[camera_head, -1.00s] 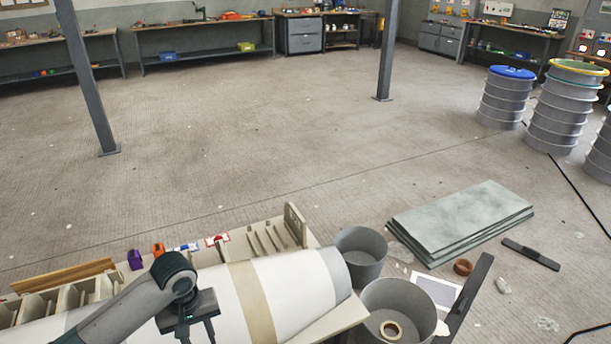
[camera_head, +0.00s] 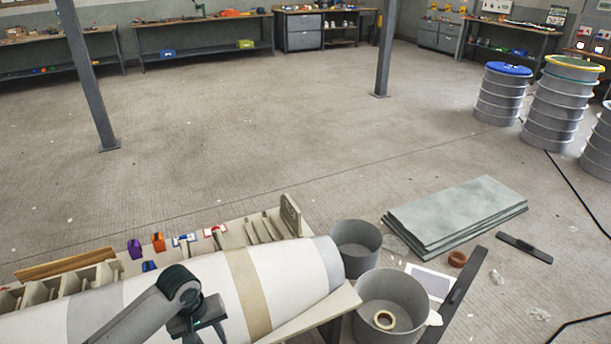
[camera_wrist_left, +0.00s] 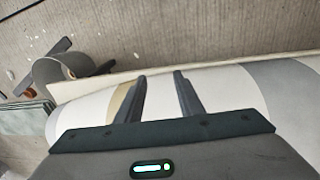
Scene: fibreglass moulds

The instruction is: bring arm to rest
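My left arm comes in from the lower left in the head view. My left gripper (camera_head: 200,335) hangs over the white cylindrical mould (camera_head: 206,304), which has a tan band and grey end sections. In the left wrist view the two dark fingers of the left gripper (camera_wrist_left: 160,88) stand apart with nothing between them, in front of the mould (camera_wrist_left: 222,92). Whether the fingertips touch the mould I cannot tell. My right gripper does not show in either view.
Two grey buckets (camera_head: 357,249) stand beside the mould's right end, one with a tape roll (camera_head: 384,319) inside. Grey sheets (camera_head: 455,216) lie stacked on the floor. Coloured clips (camera_head: 158,241) sit behind the mould. Drums (camera_head: 502,94) stand far right. The middle floor (camera_head: 250,140) is clear.

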